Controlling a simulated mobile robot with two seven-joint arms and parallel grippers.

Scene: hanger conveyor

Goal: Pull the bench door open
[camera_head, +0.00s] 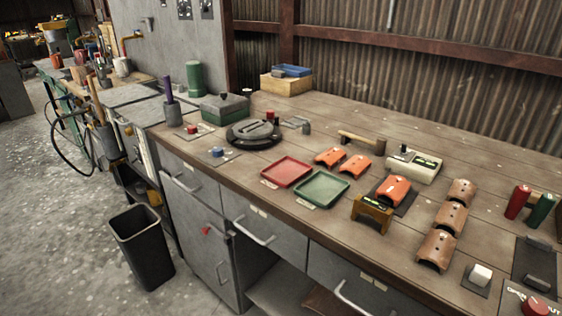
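The grey bench door (190,236) is under the left drawer at the bench's left end. Neither of my grippers is in view.
A dark bin (142,250) stands on the floor just left of the door. Drawers with bar handles (252,231) run along the bench front. An open shelf (280,290) is right of the door. Trays and orange parts lie on the bench top (240,175).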

